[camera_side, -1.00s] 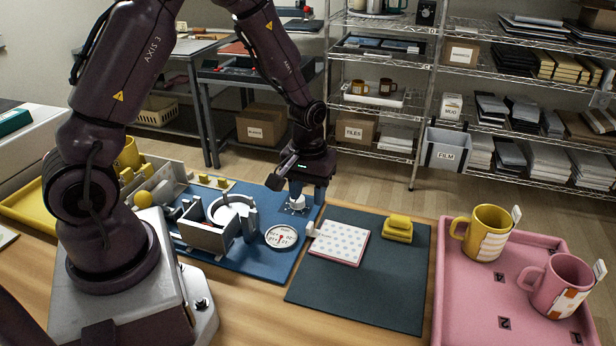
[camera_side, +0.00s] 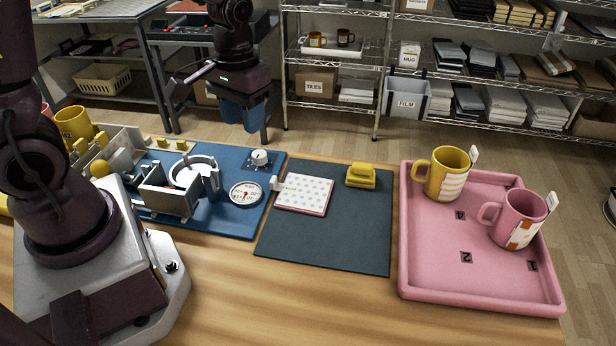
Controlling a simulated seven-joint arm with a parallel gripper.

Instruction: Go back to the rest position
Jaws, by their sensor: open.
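My gripper (camera_side: 244,114) hangs in the air above and behind the blue press board (camera_side: 228,216). Its two blue fingers point down, apart and empty. Below it, a knob (camera_side: 260,158) stands on the board's back right corner, clear of the fingers. The press (camera_side: 180,187) with its grey housing and a round dial (camera_side: 246,193) sits on the same board. A yellow mug (camera_side: 447,173) and a pink mug (camera_side: 519,217) stand upright in the pink tray (camera_side: 430,279) at right, each with a patterned wrap and a white tag.
A dark mat (camera_side: 340,238) holds a dotted sheet stack (camera_side: 304,194) and a yellow block (camera_side: 361,175). More mugs, one yellow (camera_side: 73,124), stand at far left beside my arm. Wire shelves (camera_side: 380,60) stand behind the table. The front wooden table top is clear.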

